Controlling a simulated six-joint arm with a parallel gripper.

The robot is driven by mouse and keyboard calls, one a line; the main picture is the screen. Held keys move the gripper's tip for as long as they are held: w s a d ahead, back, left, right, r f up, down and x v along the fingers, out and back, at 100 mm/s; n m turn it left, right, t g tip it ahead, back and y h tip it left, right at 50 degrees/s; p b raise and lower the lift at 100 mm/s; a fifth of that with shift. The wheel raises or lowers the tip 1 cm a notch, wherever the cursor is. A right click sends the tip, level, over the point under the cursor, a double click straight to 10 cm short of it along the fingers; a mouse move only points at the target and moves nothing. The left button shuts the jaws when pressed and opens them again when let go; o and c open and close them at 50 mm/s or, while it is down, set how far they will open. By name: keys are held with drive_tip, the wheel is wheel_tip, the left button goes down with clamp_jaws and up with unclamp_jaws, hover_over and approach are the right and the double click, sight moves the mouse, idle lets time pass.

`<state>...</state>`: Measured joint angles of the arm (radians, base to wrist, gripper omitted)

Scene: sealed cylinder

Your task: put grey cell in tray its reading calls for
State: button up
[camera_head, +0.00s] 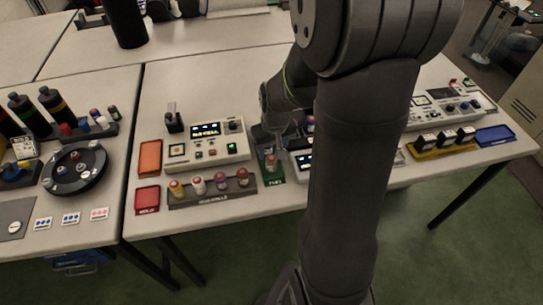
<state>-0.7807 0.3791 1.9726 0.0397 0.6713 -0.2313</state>
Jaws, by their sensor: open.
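My gripper (283,136) is open above and behind a small cell (270,163) with a reddish top. That cell stands upright at a dark green tray or pad (272,179). Whether the fingers touch it I cannot tell. A dark rack (212,198) at the front edge holds several upright cells with coloured tops. I cannot tell for certain which cell is the grey one. An orange tray (150,157) and a red tray (147,199) lie left of the rack, both empty. A white tester (207,147) has a lit display; its small text is not clearly readable.
My arm hides the table's middle right, including most of a second device (304,161). A yellow rack (442,149) with dark blocks and a blue tray (495,135) are at the right. A round dark turntable (75,175) is at the left.

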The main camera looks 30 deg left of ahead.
sight(271, 158)
drive_tip(key=shift+s+d+r, duration=0.1)
drive_tip(key=shift+d+r, duration=0.05)
drive_tip(key=shift+r, duration=1.15)
drive_tip(key=shift+s+d+r, duration=0.1)
drive_tip(key=shift+d+r, duration=0.05)
drive_tip(key=shift+r, duration=1.15)
drive_tip(key=f, duration=0.4)
drive_tip(key=a+f, duration=0.1)
drive_tip(key=f, duration=0.3)
drive_tip(key=w+f, duration=0.1)
drive_tip(key=f, duration=0.3)
drive_tip(key=shift+a+f, duration=0.15)
drive_tip(key=shift+r, duration=0.2)
